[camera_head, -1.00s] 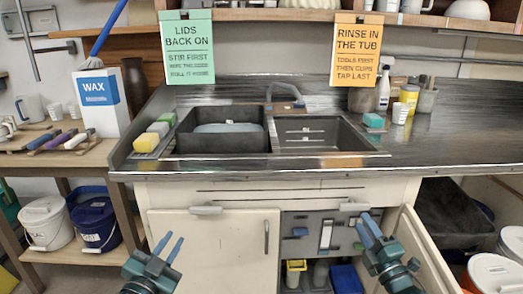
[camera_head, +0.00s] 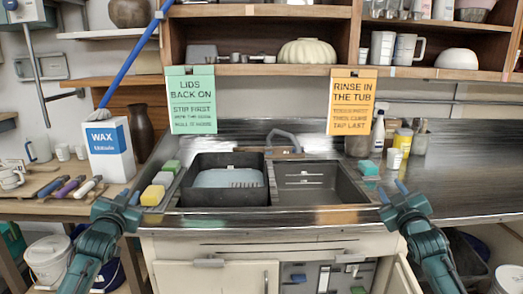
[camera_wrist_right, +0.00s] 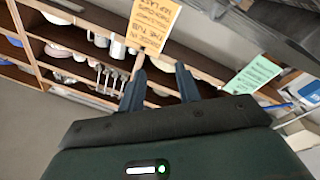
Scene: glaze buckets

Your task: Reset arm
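My left gripper (camera_head: 129,197) is raised at the lower left of the head view, in front of the counter's left end. Its two blue fingers stand apart with nothing visible between them. My right gripper (camera_head: 393,190) is raised on the right, with its fingertips in front of the right part of the counter in the picture. In the right wrist view its fingers (camera_wrist_right: 160,84) are spread and empty, pointing toward the shelves and hanging signs.
The steel counter (camera_head: 460,170) holds a sink (camera_head: 315,187) and a black tub (camera_head: 222,160). Sponges (camera_head: 152,195) lie left of the tub. A wax box (camera_head: 110,150) stands on the left bench. Green (camera_head: 191,100) and orange (camera_head: 352,98) signs hang above. Cabinet doors (camera_head: 215,277) are below.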

